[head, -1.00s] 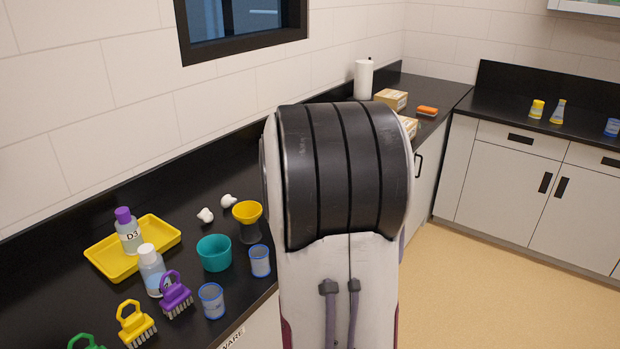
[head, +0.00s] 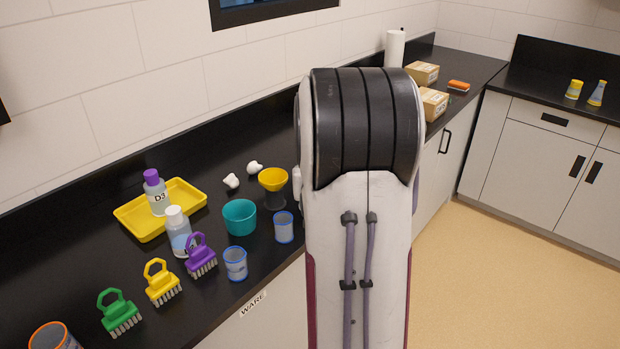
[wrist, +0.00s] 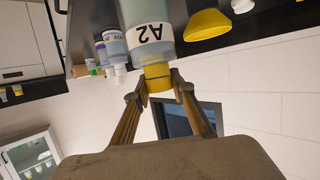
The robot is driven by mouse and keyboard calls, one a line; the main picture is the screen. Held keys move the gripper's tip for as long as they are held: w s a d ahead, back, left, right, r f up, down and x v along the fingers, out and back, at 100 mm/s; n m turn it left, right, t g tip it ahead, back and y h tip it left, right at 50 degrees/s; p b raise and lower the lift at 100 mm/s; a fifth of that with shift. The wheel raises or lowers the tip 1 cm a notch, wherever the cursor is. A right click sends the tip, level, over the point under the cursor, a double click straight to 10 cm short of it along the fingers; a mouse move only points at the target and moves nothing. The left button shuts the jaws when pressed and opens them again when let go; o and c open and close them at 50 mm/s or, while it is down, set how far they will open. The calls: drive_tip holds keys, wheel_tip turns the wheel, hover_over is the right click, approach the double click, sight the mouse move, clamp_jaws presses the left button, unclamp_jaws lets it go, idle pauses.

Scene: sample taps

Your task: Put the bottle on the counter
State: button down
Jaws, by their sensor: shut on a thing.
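In the wrist view, a bottle (wrist: 145,36) with a yellow cap and a white "A2" label shows at the top, cut off by the frame edge. My gripper (wrist: 161,84) is shut on it, its two fingers on either side of the yellow cap. The wrist picture looks turned over, so the label reads upside down. In the head view my arm hides the gripper and this bottle. The black counter (head: 65,275) runs along the wall there. Whether the held bottle touches a surface cannot be told.
On the counter stand a yellow tray (head: 135,226) with a purple-capped D3 bottle (head: 156,194), a white-capped bottle (head: 178,232), a teal bowl (head: 239,217), a yellow funnel (head: 273,179), blue-rimmed cups (head: 235,264) and several brushes (head: 163,284). Boxes (head: 433,103) stand farther back.

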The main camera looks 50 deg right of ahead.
drive_tip(key=shift+f, duration=1.75)
drive_tip(key=c, duration=1.7)
unclamp_jaws()
drive_tip(key=shift+s+a+r, duration=0.1)
drive_tip(key=shift+s+r, duration=0.05)
drive_tip(key=shift+r, duration=0.05)
drive_tip(key=shift+v, duration=5.85)
